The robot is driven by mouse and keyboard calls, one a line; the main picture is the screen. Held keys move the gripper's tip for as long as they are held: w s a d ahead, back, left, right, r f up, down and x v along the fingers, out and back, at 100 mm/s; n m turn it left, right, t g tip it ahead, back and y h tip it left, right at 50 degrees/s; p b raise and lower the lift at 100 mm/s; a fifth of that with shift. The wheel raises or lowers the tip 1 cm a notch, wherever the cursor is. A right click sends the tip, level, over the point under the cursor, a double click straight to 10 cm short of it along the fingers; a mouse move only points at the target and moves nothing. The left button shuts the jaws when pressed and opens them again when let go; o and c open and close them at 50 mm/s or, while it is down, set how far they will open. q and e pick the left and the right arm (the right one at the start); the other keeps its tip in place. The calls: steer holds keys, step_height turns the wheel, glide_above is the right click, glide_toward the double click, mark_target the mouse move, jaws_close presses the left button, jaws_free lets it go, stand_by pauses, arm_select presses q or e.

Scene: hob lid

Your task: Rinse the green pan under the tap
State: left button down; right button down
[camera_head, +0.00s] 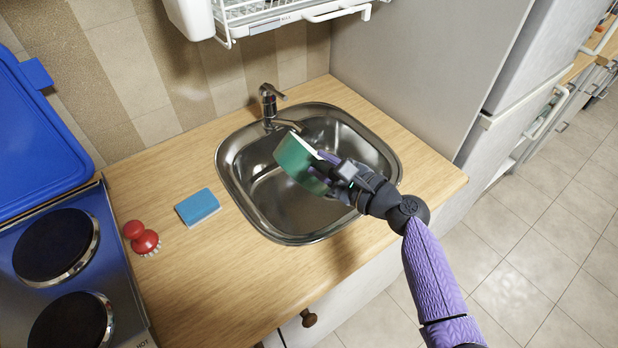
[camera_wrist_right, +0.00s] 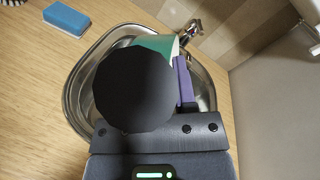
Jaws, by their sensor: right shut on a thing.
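The green pan (camera_head: 297,160) is held tilted over the sink (camera_head: 228,172), just below and in front of the tap's spout. Its green side also shows in the right wrist view (camera_wrist_right: 158,45), beside a dark disc that covers much of the view. The metal tap (camera_head: 270,104) stands at the sink's back edge and shows in the wrist view (camera_wrist_right: 190,32). No running water is visible. My right gripper (camera_head: 332,172) is shut on the pan; the exact grip is partly hidden. My left gripper is not in view.
A blue sponge (camera_head: 197,207) and a red brush (camera_head: 142,238) lie on the wooden counter (camera_head: 225,285) left of the sink. The hob (camera_head: 85,262) with its raised blue lid (camera_head: 35,140) is at far left. A dish rack (camera_head: 270,14) hangs above; a tall grey cabinet stands right.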

steer(key=w+d+f+m+t+y+b, duration=0.1)
steer(key=w+d+f+m+t+b, duration=0.1)
steer(key=w+d+m+b, duration=0.8)
steer(key=d+m+b, duration=0.1)
steer(key=d+m, duration=0.2)
steer(key=d, duration=0.1)
steer(key=shift+d+y, duration=0.3)
steer(key=shift+d, duration=0.1)
steer(key=shift+s+r, duration=0.1)
stand_by(0.6)
